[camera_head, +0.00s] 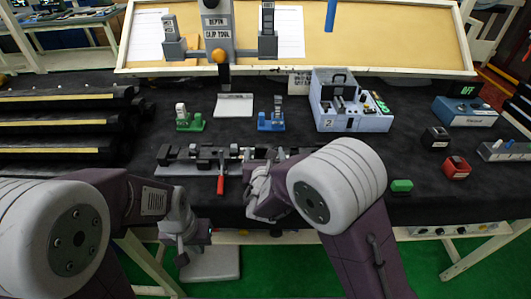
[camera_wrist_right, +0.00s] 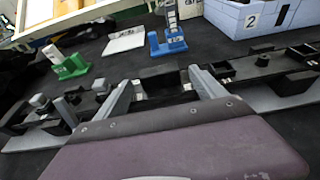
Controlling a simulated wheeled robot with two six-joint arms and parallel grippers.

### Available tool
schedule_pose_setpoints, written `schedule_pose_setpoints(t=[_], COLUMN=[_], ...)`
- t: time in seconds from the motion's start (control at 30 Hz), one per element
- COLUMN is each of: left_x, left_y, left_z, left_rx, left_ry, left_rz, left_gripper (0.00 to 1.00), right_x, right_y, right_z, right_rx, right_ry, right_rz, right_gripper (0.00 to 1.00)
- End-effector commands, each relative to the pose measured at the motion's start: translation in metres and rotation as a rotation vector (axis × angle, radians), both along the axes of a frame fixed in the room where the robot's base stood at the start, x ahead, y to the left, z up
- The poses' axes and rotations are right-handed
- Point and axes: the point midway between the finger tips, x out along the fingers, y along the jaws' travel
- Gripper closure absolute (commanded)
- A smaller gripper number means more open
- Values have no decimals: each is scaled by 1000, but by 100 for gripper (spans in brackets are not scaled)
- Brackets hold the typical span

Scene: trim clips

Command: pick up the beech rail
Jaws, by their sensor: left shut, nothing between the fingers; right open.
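Several long tan, wood-coloured strips (camera_head: 55,123) lie on black stepped supports at the left of the table in the head view; I cannot tell which is the beech rail. My right gripper (camera_wrist_right: 160,78) is open over the long fixture with black blocks (camera_head: 205,153). In the right wrist view, part of the fixture (camera_wrist_right: 170,90) shows between its fingers, and nothing is visibly gripped. My left gripper (camera_head: 186,250) is shut and empty, low at the table's front edge, well away from the strips.
A red handle (camera_head: 221,178) sticks out of the fixture's front. Behind it stand a green clip stand (camera_head: 190,123), a blue one (camera_head: 271,123) and a pale blue box marked 2 (camera_head: 350,122). Black and red blocks (camera_head: 456,168) and a green block (camera_head: 401,186) are at right.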

Motion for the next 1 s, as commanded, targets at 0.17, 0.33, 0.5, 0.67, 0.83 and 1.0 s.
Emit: schedule_pose_setpoints(t=[0.17,0.33,0.5,0.67,0.83,1.0], left_x=[0,0,0,0,0,0], left_y=[0,0,0,0,0,0], left_z=[0,0,0,0,3,13], left_rx=[0,0,0,0,0,0], left_ry=[0,0,0,0,0,0], left_rz=[0,0,0,0,0,0], left_gripper=[100,100,100,100,100,100], right_x=[5,5,5,5,5,5], right_y=[0,0,0,0,0,0], right_z=[-2,-2,-1,-1,10,53], right_rx=[0,1,1,1,2,6], right_ry=[0,0,0,-2,-6,-9], right_rz=[-1,-1,-1,-1,-1,-1], right_gripper=[20,42,90,100,100,100])
